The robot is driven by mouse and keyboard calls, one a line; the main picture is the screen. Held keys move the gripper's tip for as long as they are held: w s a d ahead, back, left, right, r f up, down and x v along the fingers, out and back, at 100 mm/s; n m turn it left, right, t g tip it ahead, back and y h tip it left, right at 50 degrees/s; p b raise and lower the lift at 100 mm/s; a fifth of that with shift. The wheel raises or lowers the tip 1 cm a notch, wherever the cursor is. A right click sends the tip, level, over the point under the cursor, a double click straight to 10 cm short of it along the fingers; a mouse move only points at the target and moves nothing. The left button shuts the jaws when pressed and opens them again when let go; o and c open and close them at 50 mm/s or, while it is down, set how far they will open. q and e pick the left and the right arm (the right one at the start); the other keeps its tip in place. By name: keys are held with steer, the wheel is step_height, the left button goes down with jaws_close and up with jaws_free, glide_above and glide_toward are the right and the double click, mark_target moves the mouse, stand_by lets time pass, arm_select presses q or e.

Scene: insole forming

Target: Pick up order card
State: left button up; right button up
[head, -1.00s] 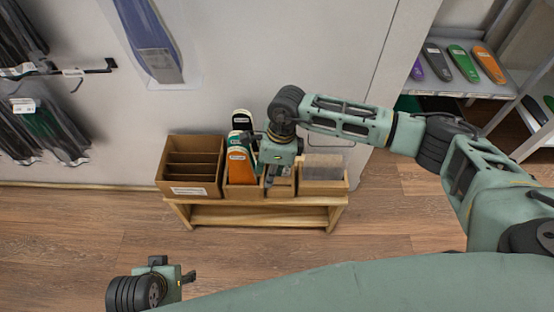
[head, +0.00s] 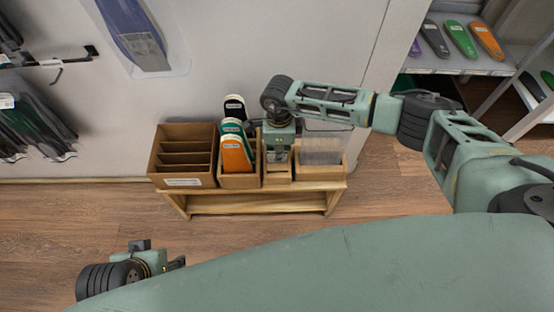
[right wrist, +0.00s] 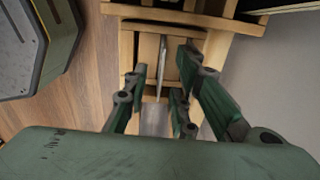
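In the right wrist view a thin pale card (right wrist: 161,68), seen edge-on, stands upright in a narrow wooden holder. It appears to be the order card. My right gripper (right wrist: 166,80) is open, with its fingers on either side of the card and a gap visible. In the head view my right gripper (head: 278,157) points down at the small wooden box (head: 278,174) in the middle of the bench; it hides the card there. My left gripper (head: 177,263) is low at the left, far from the bench; its fingers are too small to read.
The low wooden bench (head: 258,198) also holds a brown divided box (head: 185,182), a box with several insoles (head: 236,155), and a box of clear sheets (head: 320,152). The wall is close behind. Shelves with insoles (head: 462,40) stand at upper right. The floor in front is clear.

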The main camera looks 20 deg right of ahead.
jaws_close()
steer(key=shift+r, duration=0.15)
stand_by(0.4)
steer(key=shift+r, duration=0.3)
arm_select(q)
step_height(320, 180, down, 11)
steer(key=p, duration=0.3)
steer(key=shift+w+d+r+g, duration=0.2)
steer(key=shift+w+g, duration=0.1)
steer(key=shift+w, duration=0.1)
arm_select(e)
step_height(320, 180, up, 17)
